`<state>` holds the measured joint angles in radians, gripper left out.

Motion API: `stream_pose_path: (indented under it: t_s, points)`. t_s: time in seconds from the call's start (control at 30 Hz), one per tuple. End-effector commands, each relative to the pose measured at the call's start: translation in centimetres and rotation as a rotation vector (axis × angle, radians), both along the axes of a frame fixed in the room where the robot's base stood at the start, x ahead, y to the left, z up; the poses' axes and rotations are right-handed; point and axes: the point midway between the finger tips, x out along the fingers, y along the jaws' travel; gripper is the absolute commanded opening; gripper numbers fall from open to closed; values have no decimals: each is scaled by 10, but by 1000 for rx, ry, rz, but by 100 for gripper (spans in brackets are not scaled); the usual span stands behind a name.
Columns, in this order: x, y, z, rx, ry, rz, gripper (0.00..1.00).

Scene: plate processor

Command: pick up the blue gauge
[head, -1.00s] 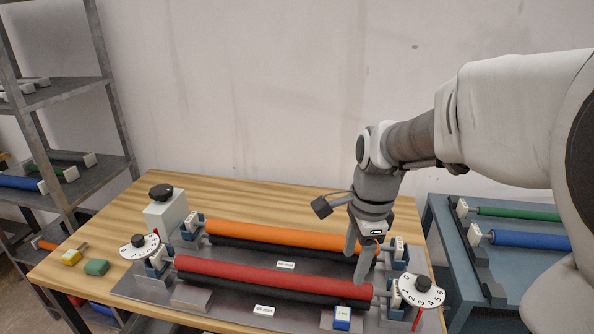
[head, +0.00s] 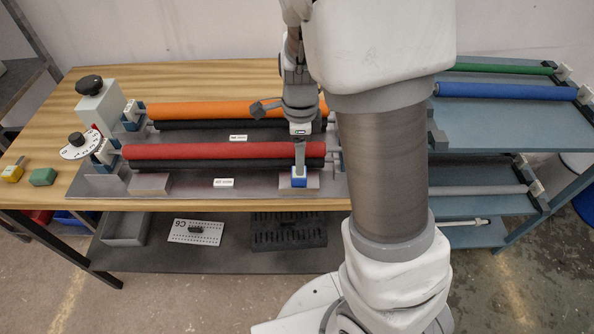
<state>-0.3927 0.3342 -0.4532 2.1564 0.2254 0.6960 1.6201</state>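The blue gauge (head: 299,182) is a small block with a pale top and blue lower part. It sits on a grey metal block (head: 313,186) at the front right of the roller machine. My gripper (head: 299,164) points straight down directly over the gauge, its fingertips at or just around the gauge's top. The fingers line up one behind the other in this view, so their gap is hidden. I cannot tell whether they touch the gauge.
A red roller (head: 220,151) and an orange roller (head: 210,110) lie behind the gauge. A yellow block (head: 12,174) and a green block (head: 42,177) sit at the table's left. A blue-grey rack (head: 480,125) with rollers stands right. The wooden table's (head: 190,78) back is clear.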

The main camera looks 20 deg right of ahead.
Motion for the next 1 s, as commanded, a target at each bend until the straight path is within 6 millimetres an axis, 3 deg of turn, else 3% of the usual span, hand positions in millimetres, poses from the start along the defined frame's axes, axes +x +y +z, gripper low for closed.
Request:
stream_pose_path:
  t_s: [0.17, 0.43, 0.77, 1.0]
  points:
    - [-1, 0, -12, 0, 1, -1, 68]
    - [-3, 2, -51, 0, 2, -1, 68]
    - [-3, 2, -57, 1, -1, 0, 68]
    - [-3, 2, -57, 1, -1, 0, 26]
